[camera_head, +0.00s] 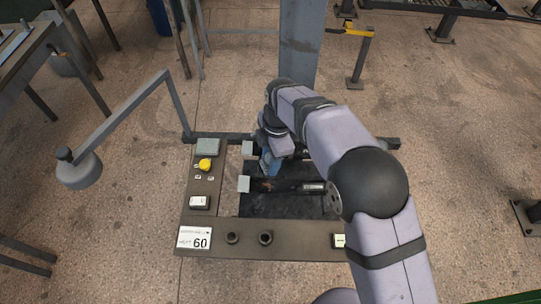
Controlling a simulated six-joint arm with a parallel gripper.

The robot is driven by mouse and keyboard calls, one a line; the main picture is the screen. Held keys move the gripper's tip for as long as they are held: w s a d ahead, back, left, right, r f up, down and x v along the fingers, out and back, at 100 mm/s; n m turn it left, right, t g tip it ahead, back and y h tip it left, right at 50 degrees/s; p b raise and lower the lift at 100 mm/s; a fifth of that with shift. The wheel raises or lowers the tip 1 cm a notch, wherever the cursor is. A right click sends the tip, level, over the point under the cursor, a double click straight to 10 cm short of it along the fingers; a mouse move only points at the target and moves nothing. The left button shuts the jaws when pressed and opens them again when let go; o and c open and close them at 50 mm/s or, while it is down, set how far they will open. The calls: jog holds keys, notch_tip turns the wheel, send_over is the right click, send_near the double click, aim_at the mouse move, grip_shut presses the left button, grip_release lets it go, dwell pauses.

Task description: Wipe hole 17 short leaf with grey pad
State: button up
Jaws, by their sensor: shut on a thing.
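My gripper (268,168), with blue parts at its end, points down over the left part of the dark recessed bed (290,205) of the bench panel. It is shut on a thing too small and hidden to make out. I cannot make out hole 17 or a short leaf; my arm covers the right part of the bed.
The panel (290,245) carries a yellow knob (205,165), a card reading 60 (194,238) and two dark round sockets (265,238) along its front. A grey post (301,45) rises behind.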

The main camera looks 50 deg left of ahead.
jog(key=shift+r, duration=0.1)
jog(key=shift+w+d+r+p, duration=0.1)
jog(key=shift+d+r+p, duration=0.05)
jog(key=shift+r+p, duration=1.15)
jog(key=shift+w+d+r+p, duration=0.1)
jog(key=shift+r+p, duration=0.75)
jog(key=shift+r, duration=0.8)
jog(key=shift+r, duration=0.1)
jog(key=shift+w+d+r+p, duration=0.1)
jog(key=shift+r+p, duration=1)
jog(key=shift+r, duration=0.3)
jog(key=shift+w, duration=0.1)
